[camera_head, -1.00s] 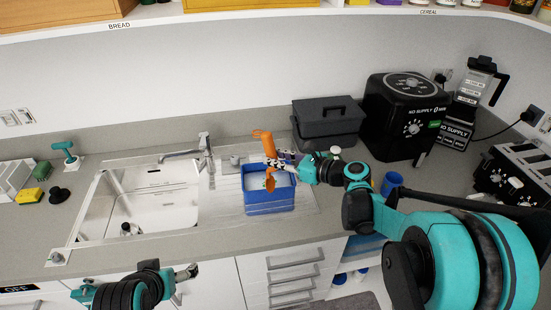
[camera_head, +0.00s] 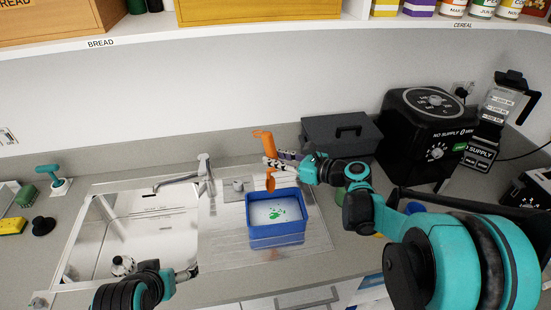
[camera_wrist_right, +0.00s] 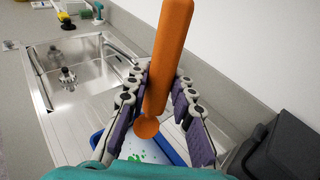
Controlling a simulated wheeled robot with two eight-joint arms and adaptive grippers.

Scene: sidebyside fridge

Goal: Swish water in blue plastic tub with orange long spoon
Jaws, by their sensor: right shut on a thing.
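The blue plastic tub (camera_head: 278,235) stands on the ribbed steel drainer right of the sink. It holds pale water (camera_head: 268,207) with green bits in it. My right gripper (camera_head: 280,163) is shut on the orange long spoon (camera_head: 263,138), which is roughly upright with its lower end just above or behind the tub's back rim. I cannot tell if that end touches the tub. In the right wrist view the spoon (camera_wrist_right: 168,60) lies between the finger pads, with the tub below. My left gripper (camera_head: 187,272) is at the bottom, in front of the sink, its jaws unclear.
The sink (camera_head: 140,240) and tap (camera_head: 190,178) are left of the tub. A dark grey box (camera_head: 345,135) and a black appliance (camera_head: 425,135) stand behind on the right. A yellow sponge (camera_head: 12,226) lies far left. A shelf (camera_head: 250,32) runs above.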

